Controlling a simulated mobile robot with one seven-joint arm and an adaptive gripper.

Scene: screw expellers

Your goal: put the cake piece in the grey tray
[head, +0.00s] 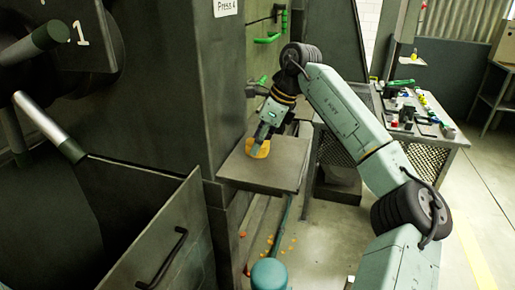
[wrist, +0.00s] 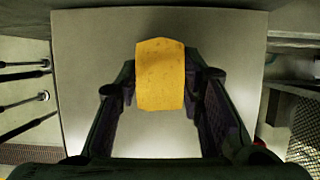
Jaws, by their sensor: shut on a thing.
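The cake piece (head: 261,150) is a yellow-orange block. My gripper (head: 264,138) is shut on it and points down at the press's side. In the wrist view the cake piece (wrist: 160,72) sits between the two dark fingertips (wrist: 160,88). Below it is a flat grey plate (head: 283,172), jutting out from the press, which may be the grey tray. The plate also fills much of the wrist view (wrist: 85,70). The cake is over the plate; I cannot tell whether it touches it.
A large dark press (head: 150,90) stands close on the left, with an open handled panel (head: 165,240) in front. A teal post (head: 268,272) stands below the plate. A workbench (head: 440,130) with tools is at the right. Orange crumbs lie on the floor.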

